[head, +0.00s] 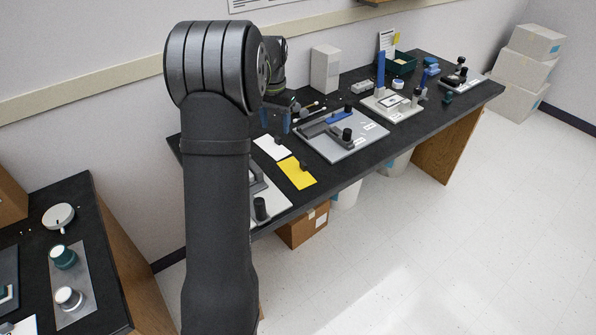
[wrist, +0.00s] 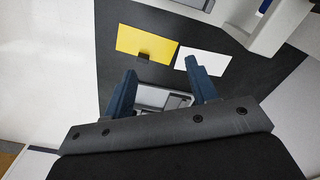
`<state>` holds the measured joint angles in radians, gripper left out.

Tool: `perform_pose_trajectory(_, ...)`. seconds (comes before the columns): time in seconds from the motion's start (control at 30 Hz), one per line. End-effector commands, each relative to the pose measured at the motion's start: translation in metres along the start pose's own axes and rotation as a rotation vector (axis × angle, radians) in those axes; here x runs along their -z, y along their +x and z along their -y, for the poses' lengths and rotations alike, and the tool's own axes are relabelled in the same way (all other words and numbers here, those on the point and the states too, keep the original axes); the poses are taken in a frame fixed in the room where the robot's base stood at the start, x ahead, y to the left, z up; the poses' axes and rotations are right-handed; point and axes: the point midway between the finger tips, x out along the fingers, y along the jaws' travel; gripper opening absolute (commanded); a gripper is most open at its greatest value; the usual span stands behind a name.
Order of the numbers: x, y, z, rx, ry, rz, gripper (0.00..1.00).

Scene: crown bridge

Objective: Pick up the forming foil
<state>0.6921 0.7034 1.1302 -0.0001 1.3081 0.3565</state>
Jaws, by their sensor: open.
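No sheet carries a readable label, so I cannot tell for sure which is the forming foil. My gripper (head: 275,121) is open and empty above the bench.
A pale plate with a dark knob (head: 261,208) stands left of the yellow sheet, partly behind my arm. A grey fixture plate (head: 347,150) stands to the right. Farther right are a second fixture (head: 389,106) and a green tray (head: 402,64). Bare bench surrounds the sheets.

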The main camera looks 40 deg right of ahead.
Motion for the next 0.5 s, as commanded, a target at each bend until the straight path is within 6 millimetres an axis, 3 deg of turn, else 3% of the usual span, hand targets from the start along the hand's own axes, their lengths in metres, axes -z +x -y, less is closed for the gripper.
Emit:
perform_pose_trajectory(0.03,0.015,0.004,-0.012,0.0,0.116,0.0,0.53)
perform_pose_trajectory(0.2,0.046,0.009,-0.041,0.0,0.43,0.0,0.53)
perform_pose_trajectory(0.37,0.059,0.012,-0.053,0.0,0.569,0.0,0.53)
perform_pose_trajectory(0.5,0.06,0.027,-0.055,-0.002,0.591,0.003,0.53)
